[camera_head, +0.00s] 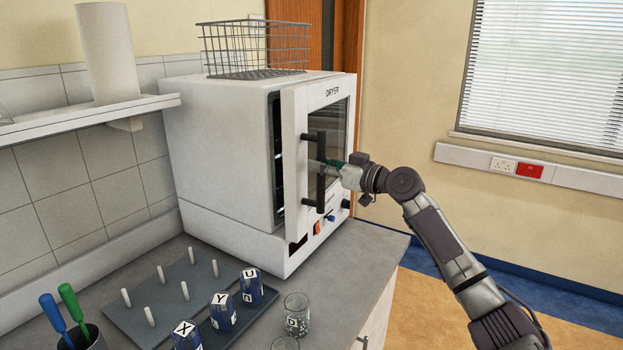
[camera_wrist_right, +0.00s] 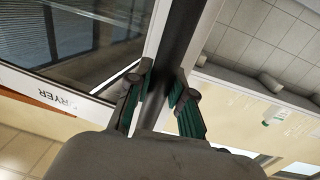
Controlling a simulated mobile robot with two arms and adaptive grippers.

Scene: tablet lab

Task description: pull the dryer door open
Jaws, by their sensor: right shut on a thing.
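The dryer (camera_head: 225,140) is a white box on the counter, marked DRYER on its door. Its door (camera_head: 292,120) stands slightly ajar, with a dark gap along its left edge. The door has a glass pane and a black vertical bar handle (camera_head: 320,185). My right gripper (camera_head: 330,164) is shut on the handle at about its middle. In the right wrist view the dark handle (camera_wrist_right: 181,45) runs between the two green-padded fingers (camera_wrist_right: 160,95). The dryer's inside is mostly hidden. My left gripper is not in view.
A wire basket (camera_head: 256,50) sits on top of the dryer. On the counter in front stand a peg rack (camera_head: 215,268), several lettered blue jars (camera_head: 222,312), glass beakers (camera_head: 297,312) and a cup with tools (camera_head: 82,338). A shelf (camera_head: 85,117) holds a paper roll (camera_head: 108,55).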

